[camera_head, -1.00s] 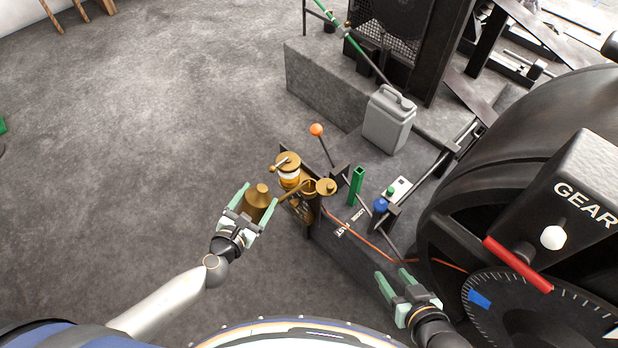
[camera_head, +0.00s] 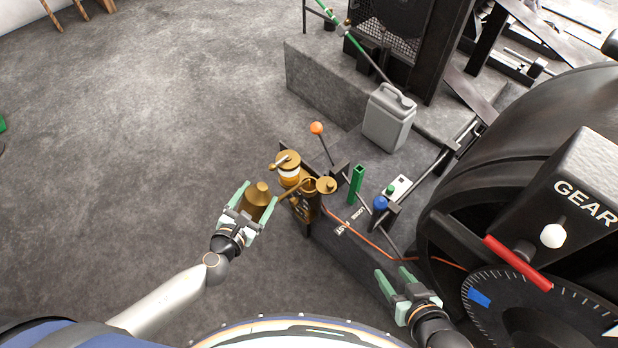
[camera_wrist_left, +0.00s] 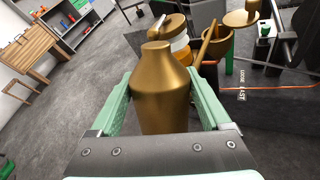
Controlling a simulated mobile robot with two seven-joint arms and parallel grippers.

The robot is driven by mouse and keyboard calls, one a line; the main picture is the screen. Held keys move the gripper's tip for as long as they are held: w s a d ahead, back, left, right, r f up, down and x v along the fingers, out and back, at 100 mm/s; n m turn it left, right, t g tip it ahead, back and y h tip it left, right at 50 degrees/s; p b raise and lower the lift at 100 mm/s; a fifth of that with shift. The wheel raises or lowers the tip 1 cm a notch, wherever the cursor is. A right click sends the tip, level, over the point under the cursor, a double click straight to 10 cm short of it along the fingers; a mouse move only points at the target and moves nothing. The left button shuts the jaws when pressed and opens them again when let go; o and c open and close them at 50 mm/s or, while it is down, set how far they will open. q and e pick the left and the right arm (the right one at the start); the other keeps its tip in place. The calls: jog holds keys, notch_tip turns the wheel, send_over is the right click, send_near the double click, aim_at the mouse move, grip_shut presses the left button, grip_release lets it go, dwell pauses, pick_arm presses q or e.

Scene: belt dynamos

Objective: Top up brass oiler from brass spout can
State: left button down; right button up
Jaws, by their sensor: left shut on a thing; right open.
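The brass spout can (camera_head: 260,196) is held in my left gripper (camera_head: 249,211), with the jaws around its body. It fills the middle of the left wrist view (camera_wrist_left: 165,90). Its thin spout (camera_head: 291,192) reaches right to the open cup of the brass oiler (camera_head: 310,188); I cannot tell whether the tip touches the rim. A brass lid (camera_head: 327,185) sits swung aside to the right of the cup. A glass-bodied brass part with amber contents (camera_head: 289,176) stands just behind. My right gripper (camera_head: 399,284) is open and empty, at lower right near the machine.
A grey jerrycan (camera_head: 389,118) is behind. The big dark wheel and GEAR box (camera_head: 585,190) fill the right.

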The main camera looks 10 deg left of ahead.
pick_arm(q)
jog(key=shift+r, duration=0.15)
dwell(0.5)
jog(key=shift+w+r+p, duration=0.1)
jog(key=shift+r+p, duration=0.3)
jog(key=shift+p, duration=1.25)
jog(key=shift+g+p, duration=0.3)
dwell(0.9)
jog(key=shift+d+r+m+y+p, duration=0.1)
jog(key=shift+r+m+y+p, duration=0.3)
jog(key=shift+p, duration=1.15)
dwell(0.5)
